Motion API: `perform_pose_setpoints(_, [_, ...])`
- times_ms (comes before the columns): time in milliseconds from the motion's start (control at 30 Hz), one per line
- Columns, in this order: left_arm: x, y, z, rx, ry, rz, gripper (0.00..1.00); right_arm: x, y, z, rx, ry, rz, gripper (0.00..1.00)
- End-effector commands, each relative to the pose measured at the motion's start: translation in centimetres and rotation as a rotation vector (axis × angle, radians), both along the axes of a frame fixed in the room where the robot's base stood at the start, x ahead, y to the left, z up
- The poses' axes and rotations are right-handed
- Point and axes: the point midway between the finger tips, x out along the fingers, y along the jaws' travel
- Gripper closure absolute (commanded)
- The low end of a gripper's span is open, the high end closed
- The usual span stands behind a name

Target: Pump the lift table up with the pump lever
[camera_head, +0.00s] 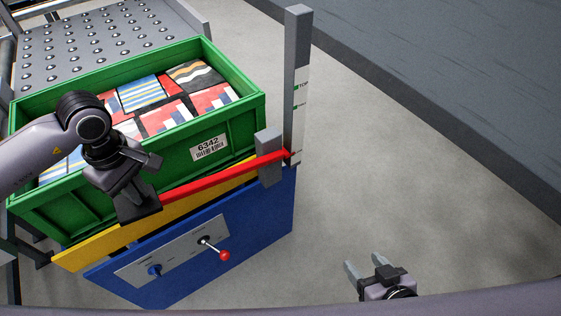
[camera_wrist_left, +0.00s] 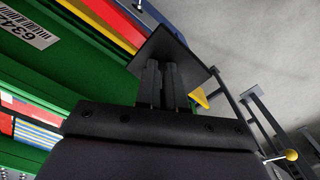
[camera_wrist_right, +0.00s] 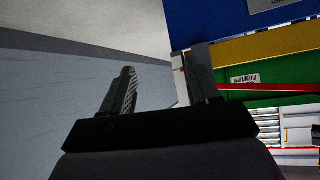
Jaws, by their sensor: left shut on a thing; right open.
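The lift table has a yellow top (camera_head: 108,245) over a blue base (camera_head: 262,225), and it carries a green crate (camera_head: 225,125) of patterned boxes. My left gripper (camera_head: 128,190) is shut on a dark, flat-sided grip, apparently the pump lever's end (camera_head: 140,207), in front of the crate. This grip also shows as a square plate in the left wrist view (camera_wrist_left: 185,50). A red bar (camera_head: 225,178) runs from beside it to the upright grey scale post (camera_head: 297,85); its exact joint is hidden. My right gripper (camera_head: 368,273) is open and empty, right of the table.
A panel on the blue base has a red-ball lever (camera_head: 224,255) and a blue knob (camera_head: 154,270). A grey plate with raised studs (camera_head: 100,40) lies behind the crate. The floor right of the table is clear up to a grey kerb (camera_head: 420,110).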

Motion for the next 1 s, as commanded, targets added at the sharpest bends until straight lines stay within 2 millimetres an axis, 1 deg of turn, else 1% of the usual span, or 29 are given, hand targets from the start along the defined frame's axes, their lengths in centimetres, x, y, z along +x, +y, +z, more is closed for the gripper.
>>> perform_pose_setpoints(33, [-0.2,-0.5,-2.0,-0.013,0.006,-0.008,1.00,0.1,0.2,-1.3,0.005,-0.001,0.004,0.40])
perform_pose_setpoints(167, [-0.2,-0.6,-4.0,-0.014,0.006,-0.009,1.00,0.4,0.4,-2.4,0.008,-0.005,0.009,0.40])
perform_pose_setpoints(267, [-0.2,-0.7,-5.6,-0.015,0.007,-0.011,1.00,0.5,0.3,-3.7,0.007,-0.005,0.011,0.40])
perform_pose_setpoints(567, [-0.4,-0.8,-10.3,-0.016,0.010,-0.013,1.00,0.5,0.2,-8.0,0.004,-0.005,0.011,0.40])
perform_pose_setpoints(600, [-0.4,-0.8,-10.9,-0.017,0.010,-0.013,1.00,0.5,0.1,-8.7,0.003,-0.002,0.010,0.40])
perform_pose_setpoints(633, [-0.4,-0.8,-11.4,-0.017,0.010,-0.013,1.00,0.6,0.3,-8.8,0.004,-0.008,0.012,0.40])
perform_pose_setpoints(700, [-0.4,-0.8,-12.5,-0.017,0.011,-0.013,1.00,1.4,1.3,-8.0,0.016,-0.041,0.027,0.40])
perform_pose_setpoints(967, [-0.4,-0.7,-16.7,-0.013,0.013,-0.012,1.00,2.5,3.6,-7.3,0.026,-0.117,0.087,0.40])
perform_pose_setpoints(1000, [-0.3,-0.7,-15.9,-0.013,0.012,-0.012,1.00,2.5,3.6,-6.6,0.024,-0.115,0.086,0.40])
